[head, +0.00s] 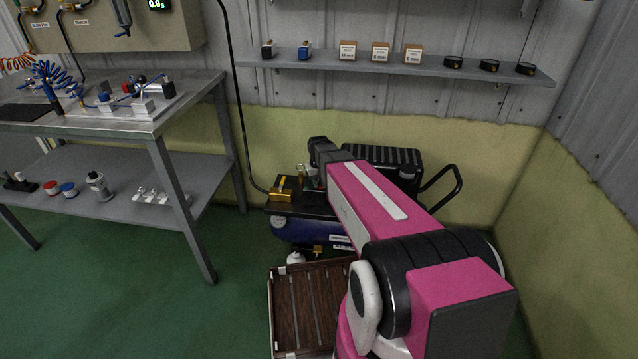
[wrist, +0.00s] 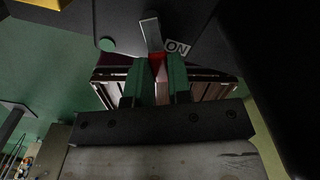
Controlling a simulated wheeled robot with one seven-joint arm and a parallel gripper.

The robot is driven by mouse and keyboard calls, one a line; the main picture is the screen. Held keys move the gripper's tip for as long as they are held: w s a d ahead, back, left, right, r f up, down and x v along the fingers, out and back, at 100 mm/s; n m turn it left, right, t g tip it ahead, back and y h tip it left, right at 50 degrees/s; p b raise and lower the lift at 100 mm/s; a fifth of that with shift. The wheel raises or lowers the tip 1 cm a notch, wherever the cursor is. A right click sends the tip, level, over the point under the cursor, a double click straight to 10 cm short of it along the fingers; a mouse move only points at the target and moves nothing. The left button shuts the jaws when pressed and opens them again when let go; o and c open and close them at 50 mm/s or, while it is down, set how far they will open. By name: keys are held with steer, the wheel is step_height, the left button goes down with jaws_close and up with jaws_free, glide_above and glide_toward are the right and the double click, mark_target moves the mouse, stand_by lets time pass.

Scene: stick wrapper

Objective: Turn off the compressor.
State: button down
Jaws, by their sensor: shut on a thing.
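The compressor stands against the back wall in the head view, with a blue tank (head: 299,229) and black upper parts; my arm covers much of it. In the wrist view a lever (wrist: 152,33) with a grey shaft and a red end (wrist: 157,62) sticks out from a dark panel. An "ON" label (wrist: 178,47) is just right of the lever, and a green dot (wrist: 107,44) is to its left. My gripper (wrist: 158,72) has green fingers on both sides of the red end and is shut on it. The fingertips are hidden behind my arm in the head view.
A metal workbench (head: 150,128) is at left, and a wall shelf (head: 460,71) holds small boxes. A black hose (head: 236,105) runs down to a brass fitting (head: 281,194).

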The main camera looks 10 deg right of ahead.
steer(key=c, duration=1)
jaws_free()
steer(key=shift+c, duration=0.2)
step_height(320, 180, up, 11)
steer(key=shift+f, duration=0.1)
